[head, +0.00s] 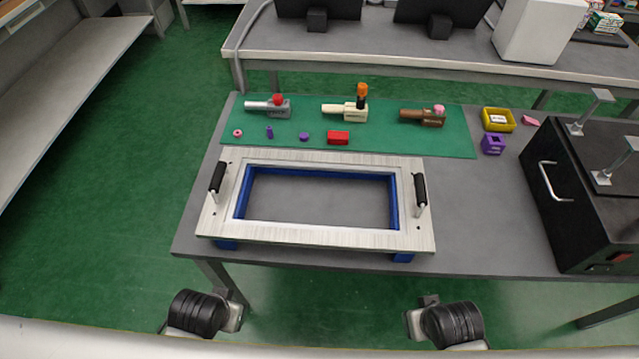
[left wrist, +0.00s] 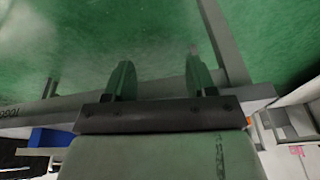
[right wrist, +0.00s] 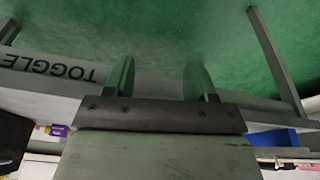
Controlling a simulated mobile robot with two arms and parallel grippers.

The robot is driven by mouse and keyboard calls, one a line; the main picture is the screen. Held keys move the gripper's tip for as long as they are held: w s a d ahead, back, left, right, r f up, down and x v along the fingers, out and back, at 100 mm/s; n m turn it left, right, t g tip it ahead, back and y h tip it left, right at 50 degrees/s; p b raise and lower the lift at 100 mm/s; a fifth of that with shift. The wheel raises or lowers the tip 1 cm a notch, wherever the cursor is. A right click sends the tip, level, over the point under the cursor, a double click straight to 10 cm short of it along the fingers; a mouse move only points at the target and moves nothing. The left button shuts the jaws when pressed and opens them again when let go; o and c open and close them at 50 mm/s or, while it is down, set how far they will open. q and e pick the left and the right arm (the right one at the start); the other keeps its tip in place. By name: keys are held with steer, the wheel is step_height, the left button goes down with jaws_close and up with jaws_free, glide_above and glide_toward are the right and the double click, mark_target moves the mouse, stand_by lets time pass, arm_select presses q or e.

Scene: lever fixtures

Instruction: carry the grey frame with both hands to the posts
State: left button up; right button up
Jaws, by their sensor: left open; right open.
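The grey frame (head: 318,237) lies flat at the front of the grey table. It has a rectangular opening, blue supports beneath it and black upright handles at its left (head: 217,178) and right (head: 420,188) ends. Two metal posts with flat tops (head: 590,110) (head: 618,160) stand on the black box at the right. My left gripper (left wrist: 158,80) is open with nothing between its fingers. My right gripper (right wrist: 160,80) is also open and empty. In the head view both wrists are in front of the table edge, apart from the frame; their fingertips are not clear there.
A green mat (head: 370,142) behind the frame holds several lever fixtures and small coloured pieces. A yellow bin (head: 498,126) and a purple block (head: 493,144) lie between mat and black box (head: 565,150). Bare table lies right of the frame.

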arm_select(q)
step_height(320, 180, up, 13)
steer(key=w+p, duration=0.1)
steer(key=p, duration=0.4)
arm_select(e)
step_height(320, 180, up, 13)
steer(key=w, duration=0.2)
steer(key=m+t+y+p, duration=0.1)
steer(key=m+y+p, duration=0.1)
steer(key=m, duration=0.1)
glide_toward(423, 184)
arm_select(q)
steer(key=t+y, duration=0.2)
steer(key=t, duration=0.4)
glide_toward(216, 179)
steer(key=shift+w+a+f+n, duration=0.2)
steer(key=shift+w+f+n, duration=0.1)
steer(key=shift+w, duration=0.15)
arm_select(e)
steer(key=shift+a+f, duration=0.2)
steer(key=shift+f, duration=0.2)
arm_select(q)
steer(key=x, duration=1)
steer(key=shift+w+d+f, duration=0.1)
steer(key=shift+w+f, duration=0.15)
steer(key=shift+f, duration=0.1)
arm_select(e)
steer(key=x, duration=1)
steer(key=shift+w+f, duration=0.3)
